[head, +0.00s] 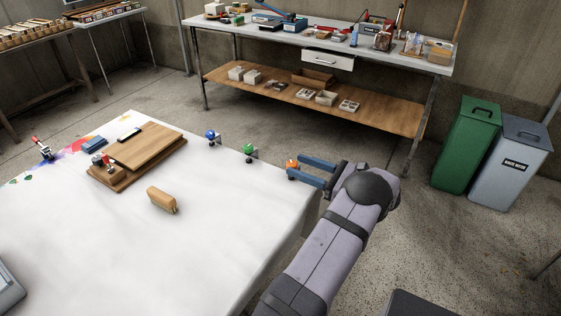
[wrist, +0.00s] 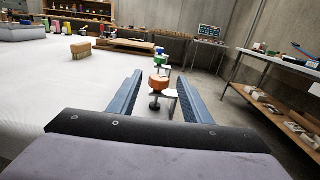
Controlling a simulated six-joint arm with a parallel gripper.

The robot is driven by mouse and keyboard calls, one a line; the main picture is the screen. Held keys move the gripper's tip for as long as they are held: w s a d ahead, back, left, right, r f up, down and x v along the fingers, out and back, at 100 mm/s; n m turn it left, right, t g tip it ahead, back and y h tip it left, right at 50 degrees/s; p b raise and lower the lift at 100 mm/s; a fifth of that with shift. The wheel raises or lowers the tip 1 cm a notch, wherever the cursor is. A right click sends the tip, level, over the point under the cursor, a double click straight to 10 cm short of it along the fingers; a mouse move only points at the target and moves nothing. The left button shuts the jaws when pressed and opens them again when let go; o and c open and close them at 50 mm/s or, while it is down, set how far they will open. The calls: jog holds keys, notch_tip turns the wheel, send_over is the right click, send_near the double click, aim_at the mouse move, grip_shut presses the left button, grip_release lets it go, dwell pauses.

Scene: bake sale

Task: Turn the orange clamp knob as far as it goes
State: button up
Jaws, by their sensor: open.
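The orange clamp knob (head: 291,165) sits on a clamp at the right edge of the white table (head: 200,240). My gripper (head: 304,170) is open, with its two blue fingers reaching left toward the knob in the head view. In the wrist view the orange knob (wrist: 159,84) stands between the open fingers (wrist: 160,88), apart from both, with its metal clamp bracket and dark screw below it. A green knob (head: 249,150) and a blue knob (head: 211,135) stand on clamps farther along the same edge.
A wooden board (head: 145,146) and a tan block (head: 162,199) lie on the table, left of the knobs. A workbench (head: 330,38) stands behind, and green (head: 467,140) and grey (head: 510,165) bins stand at right. The table's front middle is clear.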

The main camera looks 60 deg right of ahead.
jog(key=shift+w+a+p, duration=0.1)
jog(key=shift+w+p, duration=0.25)
jog(key=shift+w, duration=3.35)
jog(key=c, duration=1.1)
